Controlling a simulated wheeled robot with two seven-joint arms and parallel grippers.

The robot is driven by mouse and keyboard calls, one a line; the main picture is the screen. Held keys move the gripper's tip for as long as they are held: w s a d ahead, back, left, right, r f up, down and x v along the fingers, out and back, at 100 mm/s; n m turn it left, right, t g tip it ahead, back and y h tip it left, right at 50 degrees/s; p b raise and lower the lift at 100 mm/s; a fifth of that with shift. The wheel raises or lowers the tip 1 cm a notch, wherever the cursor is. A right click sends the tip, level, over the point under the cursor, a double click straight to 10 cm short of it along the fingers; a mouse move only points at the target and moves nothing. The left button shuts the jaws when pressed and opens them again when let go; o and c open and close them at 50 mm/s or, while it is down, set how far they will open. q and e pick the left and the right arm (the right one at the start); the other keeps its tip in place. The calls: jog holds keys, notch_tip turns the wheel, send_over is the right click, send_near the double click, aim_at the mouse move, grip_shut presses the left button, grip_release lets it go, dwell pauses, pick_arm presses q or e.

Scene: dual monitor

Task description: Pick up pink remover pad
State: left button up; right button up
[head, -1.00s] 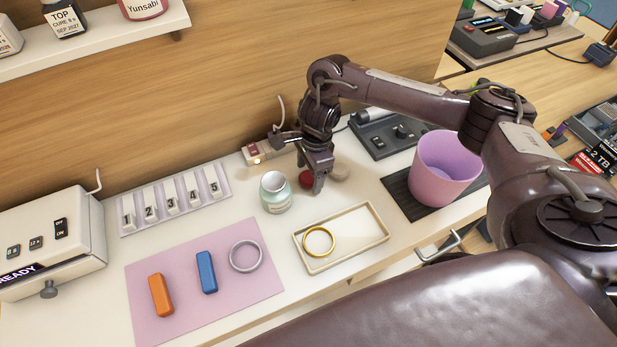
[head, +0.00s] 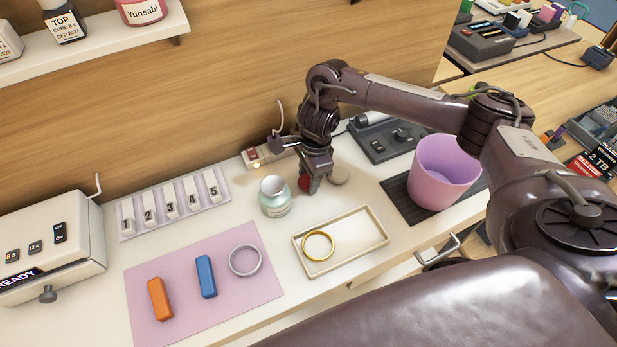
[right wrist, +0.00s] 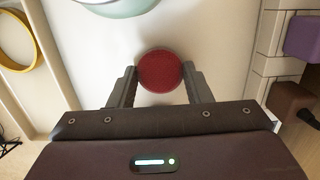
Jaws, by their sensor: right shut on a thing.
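A round, deep red pad (right wrist: 160,71) sits between the two fingertips of my right gripper (right wrist: 159,80) in the right wrist view. It is the only pad-like thing close to pink. In the head view the red pad (head: 305,184) shows partly behind the fingers of my right gripper (head: 311,187), low at the counter. The gripper is shut on it; I cannot tell whether it is clear of the counter. A beige round pad (head: 340,176) lies just right of the gripper. My left gripper is not in view.
A pale green jar (head: 274,198) stands close left of the gripper. A cream tray (head: 372,239) with a gold ring (head: 318,245) lies in front. A pink cup (head: 445,172) stands right on a dark mat. A switch box (head: 262,154) is behind.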

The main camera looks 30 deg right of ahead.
aim_at(309, 179)
notch_tip(309, 179, up, 19)
jog(key=p, duration=0.5)
jog(key=s+d+r+p, duration=0.4)
jog(key=s+d+p, duration=0.35)
jog(key=d, duration=0.55)
jog(key=s+d+f+b, duration=0.2)
jog(key=s+d+b, duration=0.2)
jog(key=d, duration=0.3)
jog(key=s+d+f+b, duration=0.3)
jog(key=s+d, duration=0.2)
jog(key=d, duration=0.2)
jog(key=shift+b, duration=0.4)
jog(key=shift+f, duration=0.1)
jog(key=shift+f+b, duration=3.85)
jog(key=shift+f, duration=2.1)
